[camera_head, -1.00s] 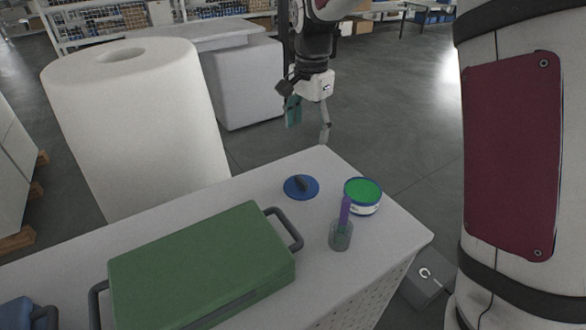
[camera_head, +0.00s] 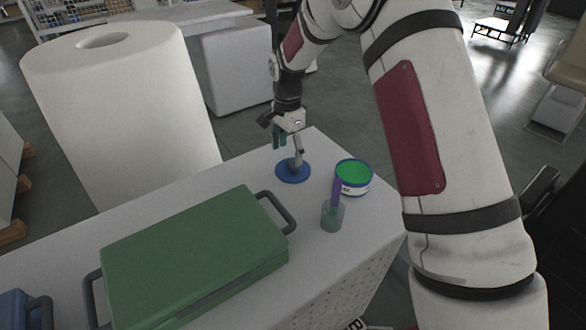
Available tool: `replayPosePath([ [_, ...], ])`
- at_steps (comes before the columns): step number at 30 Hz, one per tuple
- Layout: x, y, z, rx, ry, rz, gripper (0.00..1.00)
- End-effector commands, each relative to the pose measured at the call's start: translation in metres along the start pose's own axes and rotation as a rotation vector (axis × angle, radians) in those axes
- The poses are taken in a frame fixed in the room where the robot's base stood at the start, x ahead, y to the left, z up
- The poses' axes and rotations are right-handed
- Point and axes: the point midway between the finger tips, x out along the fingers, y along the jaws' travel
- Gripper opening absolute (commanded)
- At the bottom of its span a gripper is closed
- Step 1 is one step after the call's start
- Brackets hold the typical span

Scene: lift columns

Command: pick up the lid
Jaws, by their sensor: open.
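My gripper (camera_head: 287,158) is open and just above the lid, pointing down. The teal finger or pad at the left hangs over the lid's far left side. I cannot tell whether the fingers touch the handle.
A tub with green contents (camera_head: 353,174) stands right of the lid. A grey cup (camera_head: 332,217) with a purple stick is in front of it. A green case (camera_head: 195,252) lies nearer left. A large white roll (camera_head: 125,110) stands behind the table (camera_head: 362,262).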

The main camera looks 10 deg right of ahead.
Motion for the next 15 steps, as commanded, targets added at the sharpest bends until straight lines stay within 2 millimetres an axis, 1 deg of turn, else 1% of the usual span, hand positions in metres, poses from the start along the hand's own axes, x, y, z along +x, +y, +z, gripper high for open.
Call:
replayPosePath([
  [5, 0.014, 0.000, -0.004, 0.001, -0.002, 0.001, 0.70],
  [9, 0.035, 0.000, -0.010, 0.002, -0.002, 0.002, 0.70],
  [12, 0.046, -0.001, -0.009, 0.000, -0.001, 0.001, 0.70],
  [15, 0.052, -0.001, -0.009, -0.001, 0.000, 0.000, 0.70],
])
